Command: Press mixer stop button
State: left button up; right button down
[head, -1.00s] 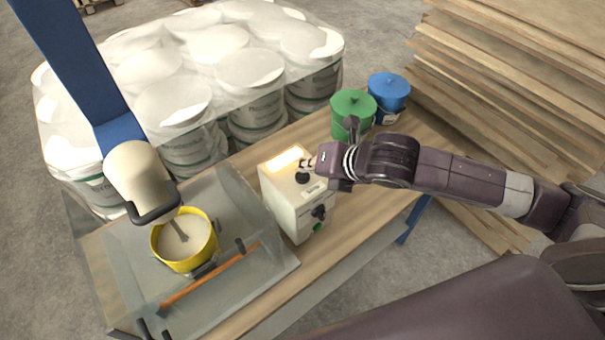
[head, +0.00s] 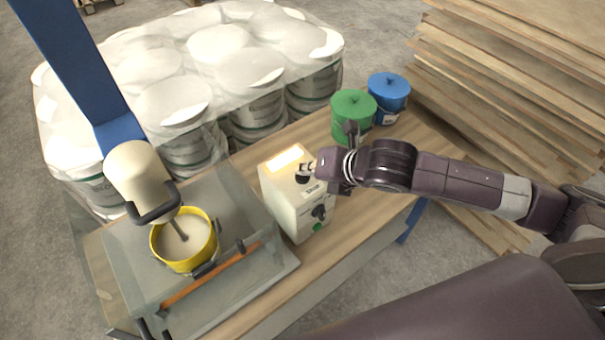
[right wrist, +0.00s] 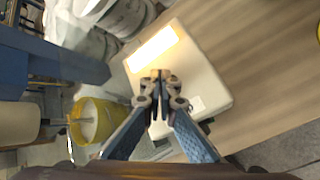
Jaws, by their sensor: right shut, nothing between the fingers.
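The mixer's control box (head: 283,207) is a pale box on the bench with a lit panel on top, a dark knob (head: 318,212) and a green button (head: 317,227) on its front. A dark round control (head: 302,180) shows on its top, partly covered by my fingers. My right gripper (head: 304,170) is shut and empty, its fingertips over the box top. In the right wrist view the shut fingertips (right wrist: 160,76) are beside the lit panel (right wrist: 152,48); they hide what lies under them, and I cannot tell whether they touch it. My left gripper is not in view.
The mixer head (head: 140,177) stands over a yellow bucket (head: 165,250) behind a clear guard at left. Green (head: 352,112) and blue (head: 389,92) buckets stand behind my right gripper. Wrapped white buckets (head: 215,45) fill the back; stacked boards (head: 520,60) are at right.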

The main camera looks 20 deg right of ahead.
aim_at(305, 178)
jog(key=shift+f, duration=0.3)
dwell(0.4)
jog(key=shift+r, duration=0.1)
jog(key=shift+r+p, duration=0.8)
jog(key=shift+p, duration=0.35)
notch_tip(305, 178, up, 5)
jog(key=p, duration=0.5)
jog(key=shift+r+p, duration=0.1)
jog(key=shift+p, duration=0.3)
